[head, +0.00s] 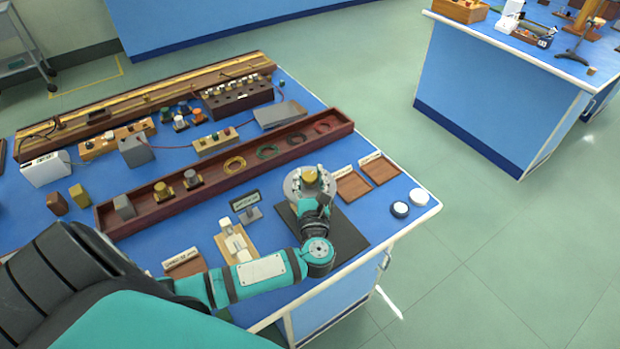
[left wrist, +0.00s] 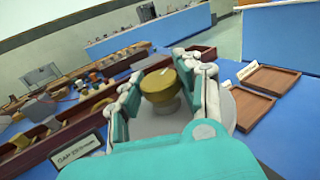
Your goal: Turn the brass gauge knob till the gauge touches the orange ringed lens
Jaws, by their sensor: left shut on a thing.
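The brass gauge knob (head: 309,174) sits on top of a round grey gauge (head: 291,187), which stands on a dark mat (head: 347,239) near the bench's front edge. In the left wrist view the brass knob (left wrist: 158,84) is between the two finger pads, with the grey disc below. My left gripper (head: 312,182) is shut on the knob, coming from the near side. I cannot make out an orange ringed lens under the gauge; the gripper and gauge body hide that spot. My right gripper is not in view.
A long wooden tray (head: 207,194) behind the gauge holds several coloured rings and weights. A small sign stand (head: 249,207) and a cream fixture (head: 235,243) stand left of the mat. Two brown trays (head: 353,186) and white round pieces (head: 400,209) lie to its right.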

